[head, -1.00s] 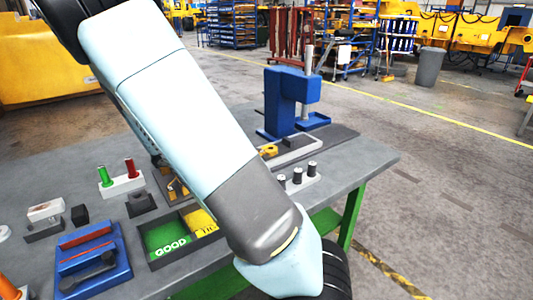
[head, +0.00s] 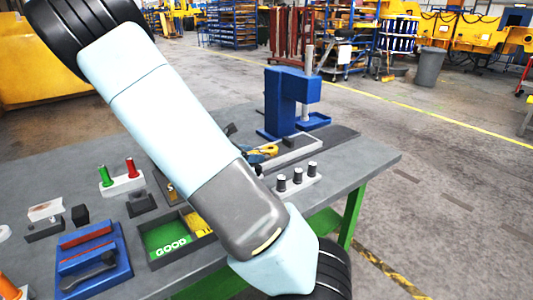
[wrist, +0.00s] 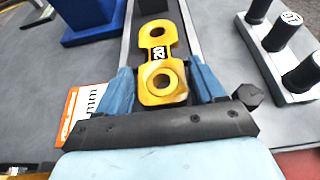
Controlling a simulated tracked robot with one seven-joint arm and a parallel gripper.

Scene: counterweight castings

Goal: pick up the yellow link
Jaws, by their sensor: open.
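My gripper (wrist: 163,80) is open, with one blue finger on each side of the link's near end. I cannot tell whether the fingers touch it. In the head view the link (head: 264,150) shows beside my arm, on a grey bar near the blue press; my arm hides most of my gripper there.
The blue press (head: 290,100) stands just behind the link. A white block with dark pegs (head: 297,180) is to its right. A GOOD tray (head: 165,243), a blue fixture (head: 92,262) and red and green pegs (head: 120,178) are on the left of the table (head: 375,160).

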